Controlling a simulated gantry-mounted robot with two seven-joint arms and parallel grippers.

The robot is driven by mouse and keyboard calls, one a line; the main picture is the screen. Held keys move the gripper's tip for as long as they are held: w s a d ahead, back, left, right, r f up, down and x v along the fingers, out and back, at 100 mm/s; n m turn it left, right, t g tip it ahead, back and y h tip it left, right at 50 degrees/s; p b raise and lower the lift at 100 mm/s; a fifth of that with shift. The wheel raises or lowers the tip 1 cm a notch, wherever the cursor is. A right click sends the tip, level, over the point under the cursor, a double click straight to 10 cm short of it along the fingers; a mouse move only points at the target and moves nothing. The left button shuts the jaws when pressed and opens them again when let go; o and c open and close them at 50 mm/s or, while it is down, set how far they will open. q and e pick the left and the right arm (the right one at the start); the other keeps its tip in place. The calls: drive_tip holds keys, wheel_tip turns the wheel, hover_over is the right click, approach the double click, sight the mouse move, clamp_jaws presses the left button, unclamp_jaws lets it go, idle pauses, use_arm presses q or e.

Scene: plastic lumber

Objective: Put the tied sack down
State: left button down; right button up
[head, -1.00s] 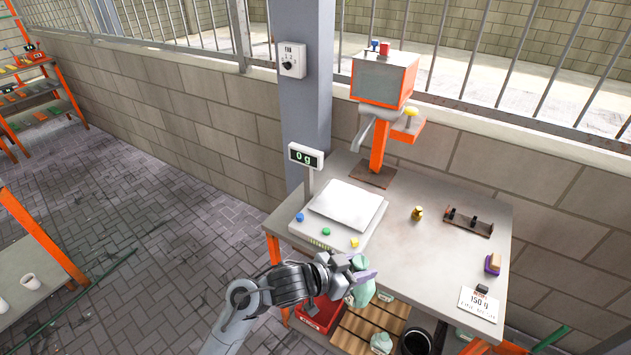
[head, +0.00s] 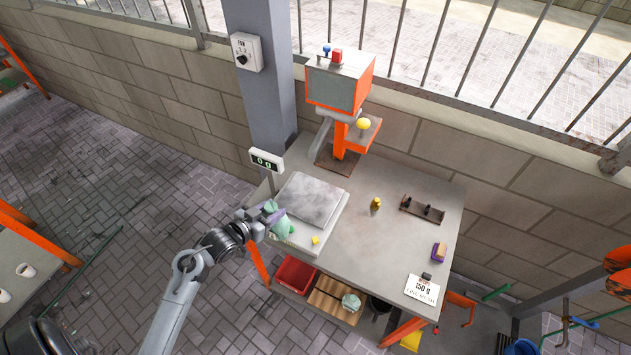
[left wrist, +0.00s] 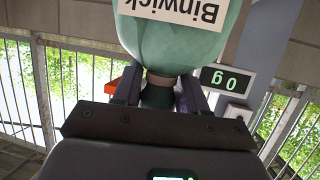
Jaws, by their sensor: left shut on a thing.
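My left gripper (head: 272,212) is shut on the neck of a small green tied sack (head: 284,226) at the left front edge of the scale. In the left wrist view the sack (left wrist: 178,40) fills the top, with a label (left wrist: 185,8) reading "Binwick" upside down, and its tied neck sits between the fingers (left wrist: 158,92). The scale's grey pan (head: 308,200) is bare, and its display (head: 266,161) reads 0 g. I cannot tell whether the sack touches the scale. A second green sack (head: 351,302) sits on the wooden slats below the table. My right gripper is not in view.
The grey table (head: 345,245) has free room in the middle. A brass weight (head: 376,203), a rack (head: 422,209), a purple-and-yellow block (head: 439,250) and a "150 g" card (head: 422,289) stand on it. An orange-framed machine (head: 340,85) stands behind. A red bin (head: 295,275) is below.

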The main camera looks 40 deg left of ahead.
use_arm(q)
drive_tip(key=shift+w+a+r, duration=0.1)
drive_tip(key=shift+w+r, duration=0.15)
drive_tip(key=shift+w, duration=0.2)
drive_tip(key=w+f+p, duration=0.1)
drive_tip(key=w, duration=1.6)
drive_tip(key=shift+f+p, duration=0.3)
drive_tip(key=shift+f, duration=0.05)
